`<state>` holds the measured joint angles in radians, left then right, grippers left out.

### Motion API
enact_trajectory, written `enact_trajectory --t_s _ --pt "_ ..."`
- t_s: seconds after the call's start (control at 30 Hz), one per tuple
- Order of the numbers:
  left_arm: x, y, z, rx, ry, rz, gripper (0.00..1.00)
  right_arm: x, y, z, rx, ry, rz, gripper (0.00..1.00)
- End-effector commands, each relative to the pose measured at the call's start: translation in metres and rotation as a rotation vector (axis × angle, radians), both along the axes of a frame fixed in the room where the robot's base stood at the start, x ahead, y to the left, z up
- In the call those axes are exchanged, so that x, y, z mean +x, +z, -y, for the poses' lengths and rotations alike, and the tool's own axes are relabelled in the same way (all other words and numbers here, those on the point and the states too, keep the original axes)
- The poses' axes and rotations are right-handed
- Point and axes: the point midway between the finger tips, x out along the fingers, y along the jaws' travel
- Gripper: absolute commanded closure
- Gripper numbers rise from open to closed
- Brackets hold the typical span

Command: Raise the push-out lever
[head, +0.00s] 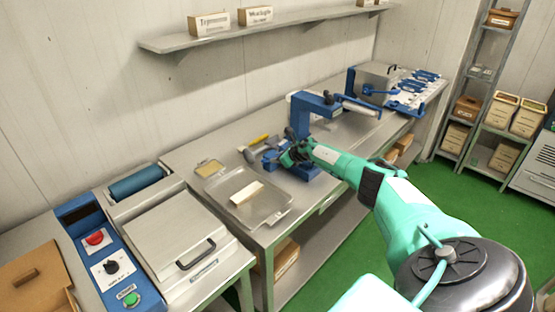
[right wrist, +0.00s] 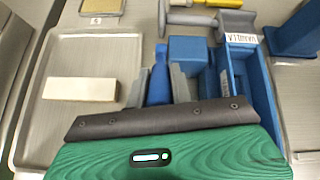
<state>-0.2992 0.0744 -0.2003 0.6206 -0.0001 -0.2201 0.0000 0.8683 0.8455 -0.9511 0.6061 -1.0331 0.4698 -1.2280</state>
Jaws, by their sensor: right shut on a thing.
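My right gripper (head: 286,157) reaches in from the right, at the blue device (head: 299,122) on the metal table. In the right wrist view its two grey fingers (right wrist: 159,88) are shut on an upright blue handle, which looks like the push-out lever (right wrist: 159,72). Beside the lever is a blue block (right wrist: 189,50) and a blue trough (right wrist: 252,88) with a small white label above it. The lever's lower end is hidden behind the gripper's body. My left gripper is not in view.
A metal tray (head: 272,216) holding a pale bar (head: 247,193) lies left of the gripper. A yellow-handled tool (head: 258,141) lies behind. A lidded metal box (head: 176,228) and a blue button panel (head: 105,262) stand at the left. A shelf (head: 235,31) runs along the wall.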

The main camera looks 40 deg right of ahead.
Motion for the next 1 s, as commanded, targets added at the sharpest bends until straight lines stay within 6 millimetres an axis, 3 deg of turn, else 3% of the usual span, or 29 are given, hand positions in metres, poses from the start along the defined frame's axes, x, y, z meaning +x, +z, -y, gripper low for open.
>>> enact_trajectory --t_s 0.1,0.13,0.23,0.67,1.0 --pt "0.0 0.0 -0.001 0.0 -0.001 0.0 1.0 0.001 0.003 0.001 0.001 -0.002 0.004 1.0" --pt "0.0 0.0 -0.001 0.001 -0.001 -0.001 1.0 0.001 0.003 0.001 0.001 -0.002 0.004 0.74" --pt "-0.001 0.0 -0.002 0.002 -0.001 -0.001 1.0 0.001 0.003 0.001 0.001 -0.002 0.004 0.56" --pt "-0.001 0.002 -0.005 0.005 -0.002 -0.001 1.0 -0.004 0.005 0.001 -0.001 0.0 0.002 0.56" --pt "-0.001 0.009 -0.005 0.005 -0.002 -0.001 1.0 -0.035 0.026 0.005 -0.004 0.001 0.002 0.56"
